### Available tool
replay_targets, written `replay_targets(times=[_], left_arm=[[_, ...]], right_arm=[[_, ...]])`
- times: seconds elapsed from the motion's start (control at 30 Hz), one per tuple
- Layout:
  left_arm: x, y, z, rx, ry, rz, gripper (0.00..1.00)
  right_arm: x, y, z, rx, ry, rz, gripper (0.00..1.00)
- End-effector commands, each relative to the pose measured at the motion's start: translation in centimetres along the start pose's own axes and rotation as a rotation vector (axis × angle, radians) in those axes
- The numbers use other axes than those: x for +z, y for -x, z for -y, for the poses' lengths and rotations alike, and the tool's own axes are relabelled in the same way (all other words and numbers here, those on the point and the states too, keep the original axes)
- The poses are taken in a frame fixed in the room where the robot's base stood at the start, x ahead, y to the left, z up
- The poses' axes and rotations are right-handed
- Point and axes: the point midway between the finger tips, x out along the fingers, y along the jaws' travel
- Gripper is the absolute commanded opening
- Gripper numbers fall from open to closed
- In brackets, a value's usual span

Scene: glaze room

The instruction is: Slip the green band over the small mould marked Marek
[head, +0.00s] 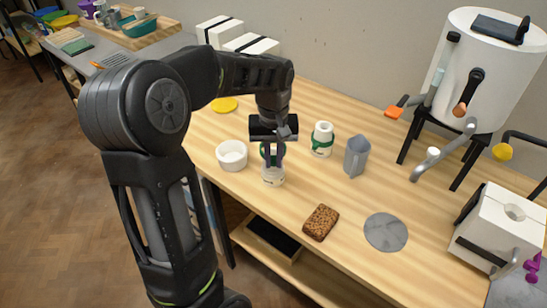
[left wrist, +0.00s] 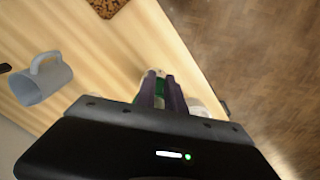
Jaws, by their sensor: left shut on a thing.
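My left gripper (head: 272,154) points down over the front part of the bench, shut on a green band (head: 263,149). The band also shows between the fingers in the left wrist view (left wrist: 160,88). A small white mould (head: 273,177) stands upright directly below the fingers, and its top is hidden by them. Its marking is too small to read. I cannot tell whether the band is around the mould or just above it. A second white mould (head: 322,134) stands behind to the right with green around its lower part. My right gripper is not in view.
A white bowl (head: 232,156) stands close left of the front mould. A grey jug (head: 356,156) is to the right, with a brown speckled block (head: 321,222) and grey disc (head: 386,232) nearer. A white tank (head: 487,70) on black legs stands at the back right.

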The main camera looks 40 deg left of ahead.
Motion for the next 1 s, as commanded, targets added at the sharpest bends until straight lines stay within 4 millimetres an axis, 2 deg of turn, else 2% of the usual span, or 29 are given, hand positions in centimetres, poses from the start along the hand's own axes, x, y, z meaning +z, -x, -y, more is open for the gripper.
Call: replay_targets(times=[0.57, 1.0], left_arm=[[0.0, -0.2, 0.0, 0.000, 0.000, 0.000, 0.00], [0.0, -1.3, 0.0, 0.000, 0.000, 0.000, 0.00]], right_arm=[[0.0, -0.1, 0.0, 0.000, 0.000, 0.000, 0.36], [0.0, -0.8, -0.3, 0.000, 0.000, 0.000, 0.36]])
